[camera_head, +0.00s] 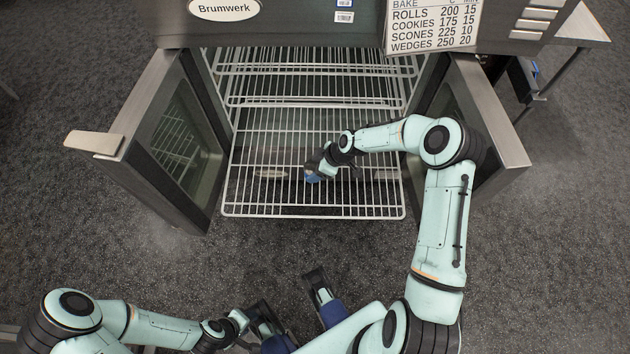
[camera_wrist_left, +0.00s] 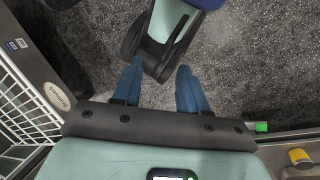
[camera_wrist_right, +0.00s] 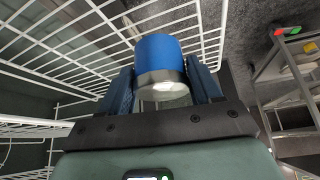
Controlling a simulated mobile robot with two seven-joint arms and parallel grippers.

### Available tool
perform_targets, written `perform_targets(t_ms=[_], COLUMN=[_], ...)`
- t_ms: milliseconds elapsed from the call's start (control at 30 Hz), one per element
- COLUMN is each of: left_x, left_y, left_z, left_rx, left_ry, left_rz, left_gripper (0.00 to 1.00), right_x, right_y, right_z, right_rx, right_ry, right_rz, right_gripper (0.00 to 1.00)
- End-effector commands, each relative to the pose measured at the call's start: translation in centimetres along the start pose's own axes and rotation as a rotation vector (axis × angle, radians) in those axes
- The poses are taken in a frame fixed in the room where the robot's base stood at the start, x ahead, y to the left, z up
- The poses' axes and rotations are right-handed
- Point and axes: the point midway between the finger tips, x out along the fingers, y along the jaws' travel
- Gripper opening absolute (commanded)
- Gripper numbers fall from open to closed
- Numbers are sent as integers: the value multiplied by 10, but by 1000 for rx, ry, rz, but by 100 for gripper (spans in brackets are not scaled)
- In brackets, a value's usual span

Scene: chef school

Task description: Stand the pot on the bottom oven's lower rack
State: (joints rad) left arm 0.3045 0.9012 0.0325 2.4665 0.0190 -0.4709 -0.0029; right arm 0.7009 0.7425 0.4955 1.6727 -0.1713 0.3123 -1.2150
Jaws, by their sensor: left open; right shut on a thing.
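The pot (camera_wrist_right: 158,52) is a small blue cylinder with a grey band. My right gripper (camera_wrist_right: 160,70) is shut on it, one finger on each side. In the head view the pot (camera_head: 312,177) is a small blue patch at the end of my right arm, over the pulled-out lower rack (camera_head: 250,211). Whether it touches the wires cannot be told. The bottom oven stands open, its left door (camera_head: 175,140) and right door (camera_head: 487,110) swung wide. My left gripper (camera_wrist_left: 159,70) is open and empty, low near my base; its fingers are hard to make out in the head view.
Another wire rack (camera_head: 315,70) sits farther in and higher. The open doors flank the rack closely. A sign (camera_head: 433,27) hangs on the oven front. A table (camera_head: 582,28) stands at the far right. The floor before the rack is clear.

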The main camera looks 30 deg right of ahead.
Motion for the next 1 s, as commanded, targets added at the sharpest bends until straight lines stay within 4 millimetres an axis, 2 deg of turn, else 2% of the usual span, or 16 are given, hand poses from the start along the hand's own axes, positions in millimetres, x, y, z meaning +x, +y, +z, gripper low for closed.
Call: perform_targets(t_ms=[33,100,433,633,1000], left_x=[5,7,13,20,21], left_y=[-2,-3,-5,-8,-9], left_z=[-5,-10,-20,-32,-35], left_rx=[-2,-3,-5,-8,-8], left_ry=[13,27,56,86,95], left_rz=[-1,-1,-3,-5,-5], left_gripper=[43,43,43,43,43], right_x=[14,26,51,78,81], right_y=[-1,-1,0,0,0], right_z=[8,15,29,44,46], right_rx=[2,1,0,1,-1], right_ry=[0,-1,0,0,0], right_rz=[-2,-2,0,1,2], right_gripper=[28,28,28,28,28])
